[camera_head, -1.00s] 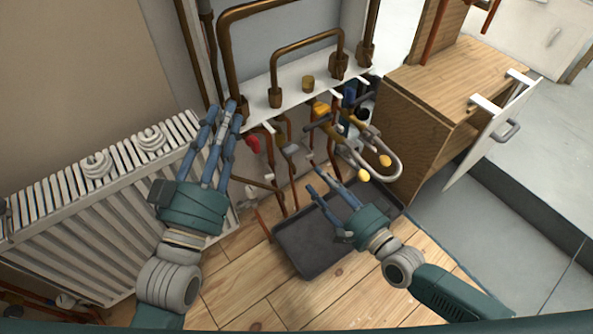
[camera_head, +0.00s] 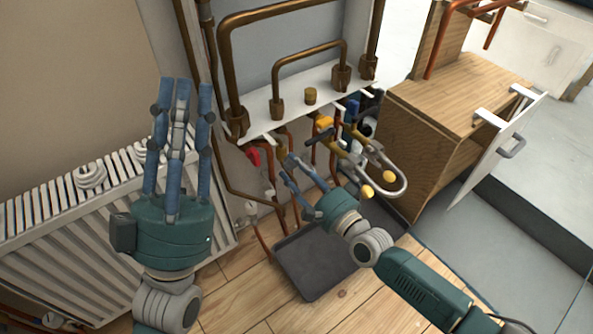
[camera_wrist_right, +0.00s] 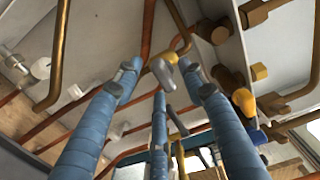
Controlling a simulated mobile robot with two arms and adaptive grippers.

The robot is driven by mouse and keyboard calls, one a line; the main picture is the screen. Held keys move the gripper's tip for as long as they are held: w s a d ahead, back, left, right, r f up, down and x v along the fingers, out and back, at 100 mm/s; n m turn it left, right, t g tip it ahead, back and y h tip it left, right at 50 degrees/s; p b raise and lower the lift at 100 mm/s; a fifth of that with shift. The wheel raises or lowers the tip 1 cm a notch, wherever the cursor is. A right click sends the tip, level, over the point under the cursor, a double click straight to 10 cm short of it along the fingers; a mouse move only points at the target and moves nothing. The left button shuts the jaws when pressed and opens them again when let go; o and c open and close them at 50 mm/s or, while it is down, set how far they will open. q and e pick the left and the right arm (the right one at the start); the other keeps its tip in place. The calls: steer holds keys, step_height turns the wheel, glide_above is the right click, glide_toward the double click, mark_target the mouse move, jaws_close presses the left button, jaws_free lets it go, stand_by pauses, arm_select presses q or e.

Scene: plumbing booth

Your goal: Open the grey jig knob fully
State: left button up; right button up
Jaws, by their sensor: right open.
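The grey jig knob (camera_wrist_right: 162,72) is a small rounded grey handle on the pipework under the white shelf. In the right wrist view it shows between the fingertips of my right gripper (camera_wrist_right: 160,80), whose three blue fingers are spread around it; I cannot tell whether they touch it. In the head view my right gripper (camera_head: 290,178) reaches in from the lower right and its fingers mostly hide the knob. My left gripper (camera_head: 182,92) points up in front of the radiator and wall, its fingers apart and empty, away from the knob.
A red knob (camera_head: 254,157) is left of the right gripper, a yellow valve handle (camera_head: 324,122) and a U-shaped grey pipe (camera_head: 402,178) to its right. Copper pipes surround them. A dark tray (camera_head: 310,265) lies below. A radiator (camera_head: 60,225) stands left, a wooden cabinet (camera_head: 415,150) right.

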steer(key=shift+w, duration=0.1)
jaws_close()
steer(key=shift+f, duration=0.1)
